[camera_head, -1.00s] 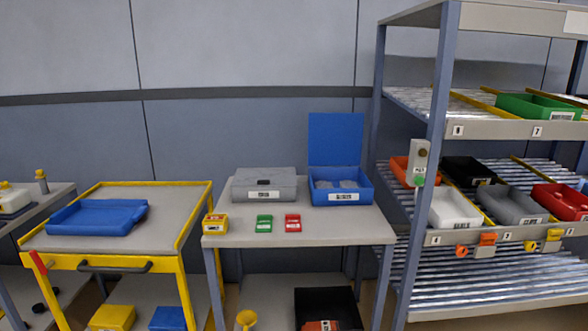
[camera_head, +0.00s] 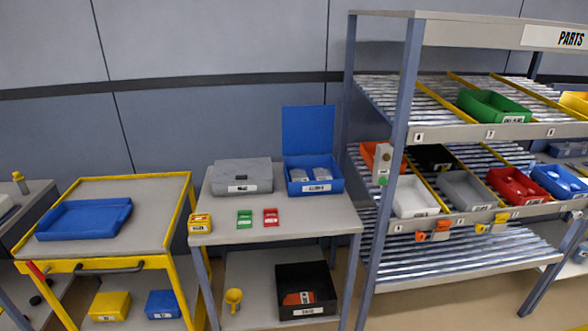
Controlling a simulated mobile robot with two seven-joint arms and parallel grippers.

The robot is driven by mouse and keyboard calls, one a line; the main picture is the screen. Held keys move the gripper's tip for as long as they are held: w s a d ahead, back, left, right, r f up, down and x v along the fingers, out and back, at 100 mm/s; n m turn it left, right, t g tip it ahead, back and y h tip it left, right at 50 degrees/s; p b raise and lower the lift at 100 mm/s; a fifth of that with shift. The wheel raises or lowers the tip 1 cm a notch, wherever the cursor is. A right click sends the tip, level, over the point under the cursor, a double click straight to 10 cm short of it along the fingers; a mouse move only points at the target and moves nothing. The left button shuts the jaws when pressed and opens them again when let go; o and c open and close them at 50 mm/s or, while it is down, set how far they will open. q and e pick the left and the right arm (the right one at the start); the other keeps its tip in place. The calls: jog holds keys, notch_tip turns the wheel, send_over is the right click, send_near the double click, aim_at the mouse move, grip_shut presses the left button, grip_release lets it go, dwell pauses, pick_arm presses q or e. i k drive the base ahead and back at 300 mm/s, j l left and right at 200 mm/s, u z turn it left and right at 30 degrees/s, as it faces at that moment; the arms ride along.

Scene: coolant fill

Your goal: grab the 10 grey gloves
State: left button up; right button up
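An open blue case (camera_head: 314,187) with its lid raised stands on the grey table (camera_head: 290,226). Small light grey items (camera_head: 299,175) lie inside it, in two groups; they may be gloves, but they are too small to tell or count. A closed grey case (camera_head: 242,176) stands to its left. A grey bin (camera_head: 467,191) is on the middle level of the rack at right; its contents cannot be made out. Neither of my grippers is in view.
The rack (camera_head: 412,90) at right also holds white, red, blue, black and green bins. A yellow cart (camera_head: 110,266) with a blue tray (camera_head: 84,218) stands at left. Small yellow, green and red boxes lie on the table's front. A black bin (camera_head: 306,311) is below.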

aim_at(296, 175)
jog(key=i+j, duration=0.15)
jog(key=i, duration=0.4)
jog(key=i+j+u, duration=0.1)
jog(key=i, duration=0.45)
